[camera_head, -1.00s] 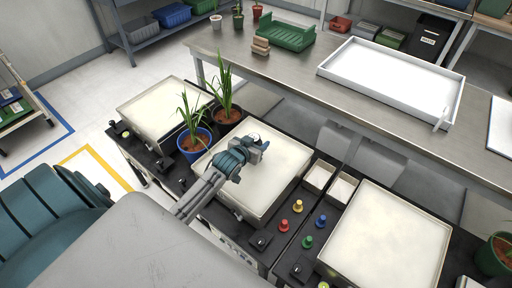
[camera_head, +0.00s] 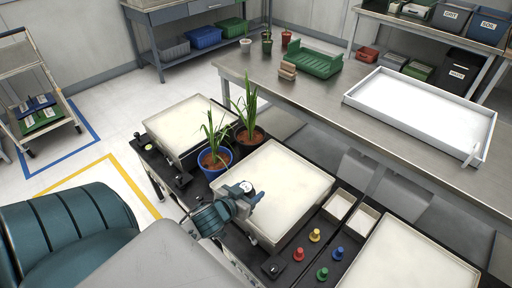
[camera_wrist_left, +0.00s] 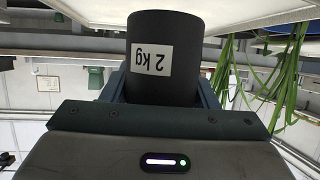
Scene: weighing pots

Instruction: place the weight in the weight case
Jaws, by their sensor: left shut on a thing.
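The weight is a dark grey cylinder with a white "2 kg" label, which reads upside down in the left wrist view (camera_wrist_left: 180,28). My left gripper (camera_head: 246,200) is shut on it, with the blue-grey jaws (camera_wrist_left: 165,88) around its sides. In the head view the gripper is over the front left edge of the middle cream weighing pan (camera_head: 290,185); the weight is too small there to make out clearly. I cannot tell for sure which thing is the weight case; two small open cream boxes (camera_head: 339,205) stand right of the pan. My right gripper is out of view.
Two potted plants stand left of the pan, one in a blue pot (camera_head: 215,166). Red, yellow, green and blue knobs (camera_head: 314,236) stand on the black bench near the small boxes.

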